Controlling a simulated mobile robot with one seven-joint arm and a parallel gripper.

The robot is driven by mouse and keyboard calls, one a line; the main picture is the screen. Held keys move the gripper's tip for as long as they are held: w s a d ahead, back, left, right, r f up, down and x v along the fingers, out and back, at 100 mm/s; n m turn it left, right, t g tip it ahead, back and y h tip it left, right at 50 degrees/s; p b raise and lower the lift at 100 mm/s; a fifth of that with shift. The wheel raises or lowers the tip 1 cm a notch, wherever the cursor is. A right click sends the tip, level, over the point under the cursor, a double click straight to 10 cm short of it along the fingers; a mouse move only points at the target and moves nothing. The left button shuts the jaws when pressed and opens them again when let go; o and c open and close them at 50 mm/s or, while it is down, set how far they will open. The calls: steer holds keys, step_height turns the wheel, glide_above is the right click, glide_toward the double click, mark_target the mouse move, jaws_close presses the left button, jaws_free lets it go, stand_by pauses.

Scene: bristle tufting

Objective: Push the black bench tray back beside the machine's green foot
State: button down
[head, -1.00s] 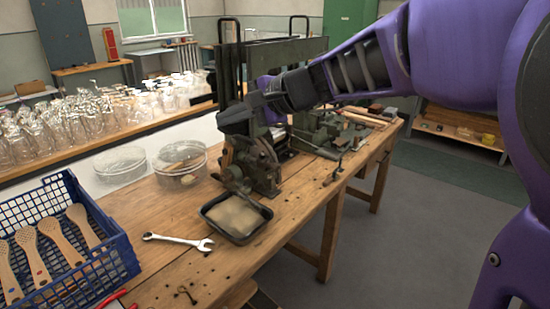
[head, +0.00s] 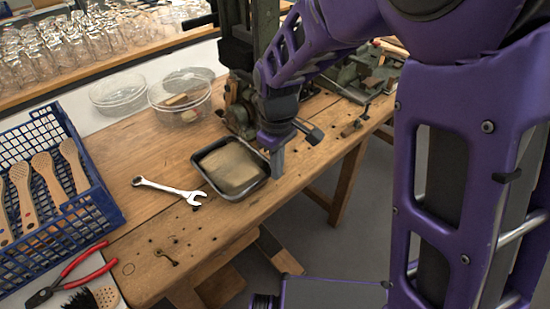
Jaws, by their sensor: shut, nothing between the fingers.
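The black bench tray (head: 210,182) sits on the wooden bench near its front edge, with a tan block (head: 233,165) lying in it. The green machine (head: 240,105) stands on the bench just behind the tray, and its foot is partly hidden by my arm. My gripper (head: 278,172) points down at the tray's right side, shut and empty. Its tip is close to the tray's right rim; I cannot tell whether they touch.
A wrench (head: 168,188) lies left of the tray. A blue crate (head: 90,215) with wooden brush backs is at the left, red-handled pliers (head: 70,275) in front. Clear round containers (head: 165,88) stand behind. Bare bench lies between wrench and containers.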

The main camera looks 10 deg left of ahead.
steer(key=a+f, duration=0.1)
steer(key=f, duration=0.2)
steer(key=w+f+b, duration=0.1)
steer(key=f, duration=0.2)
steer(key=a+f, duration=0.1)
steer(key=f, duration=0.2)
steer(key=shift+w+a, duration=0.55)
steer(key=shift+a, duration=0.15)
